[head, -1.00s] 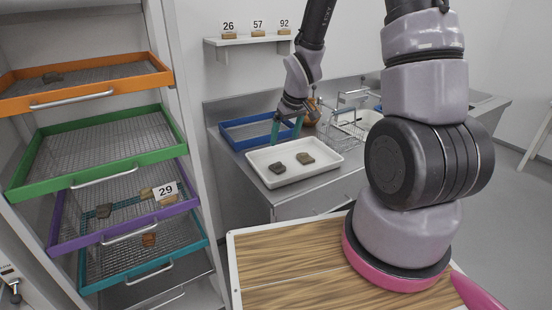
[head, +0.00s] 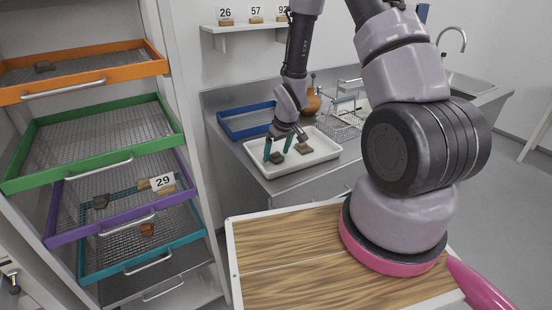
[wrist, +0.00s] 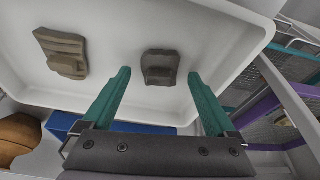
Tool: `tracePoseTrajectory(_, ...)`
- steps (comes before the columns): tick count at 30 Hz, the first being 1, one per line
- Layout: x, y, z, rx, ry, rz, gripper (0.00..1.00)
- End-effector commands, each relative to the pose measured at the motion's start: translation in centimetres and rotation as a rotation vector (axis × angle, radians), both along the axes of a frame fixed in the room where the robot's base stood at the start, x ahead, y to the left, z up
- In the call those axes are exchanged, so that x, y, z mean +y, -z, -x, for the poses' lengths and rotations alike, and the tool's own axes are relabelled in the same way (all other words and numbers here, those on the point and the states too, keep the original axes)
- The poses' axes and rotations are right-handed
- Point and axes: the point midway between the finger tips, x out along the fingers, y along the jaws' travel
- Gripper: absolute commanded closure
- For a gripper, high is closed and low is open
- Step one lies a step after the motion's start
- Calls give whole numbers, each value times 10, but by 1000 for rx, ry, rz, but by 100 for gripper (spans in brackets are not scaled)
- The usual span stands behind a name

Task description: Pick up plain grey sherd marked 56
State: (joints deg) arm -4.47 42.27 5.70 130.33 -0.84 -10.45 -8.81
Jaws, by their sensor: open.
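Two sherds lie apart in a white tray (head: 262,168) on the steel counter. The left one is a plain dark grey sherd (head: 277,158); in the wrist view this grey sherd (wrist: 160,67) lies between and just beyond the fingertips. The right one is a brownish, ridged sherd (head: 303,148), which shows at the upper left in the wrist view (wrist: 62,52). No number is readable on either. My gripper (head: 278,154) has teal fingers, points down over the tray at the grey sherd, and is open and empty. The fingers (wrist: 159,76) appear apart from the sherd.
A blue tray (head: 225,128) and a wire rack (head: 340,128) stand behind the white tray, with a brown jug (head: 311,102) nearby. A wall shelf (head: 240,28) holds number labels. Orange, green, purple and teal drawers hang open at left. A wooden-topped table (head: 285,285) is in front.

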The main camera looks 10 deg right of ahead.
Motion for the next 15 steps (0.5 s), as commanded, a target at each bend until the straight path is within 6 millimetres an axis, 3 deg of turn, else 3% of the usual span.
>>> tracePoseTrajectory(8, 0, 4, -2, -1, 0, 0, 8)
tracePoseTrajectory(11, 0, 4, -2, -1, 0, 0, 38)
tracePoseTrajectory(15, 0, 4, -2, -1, -1, 0, 92)
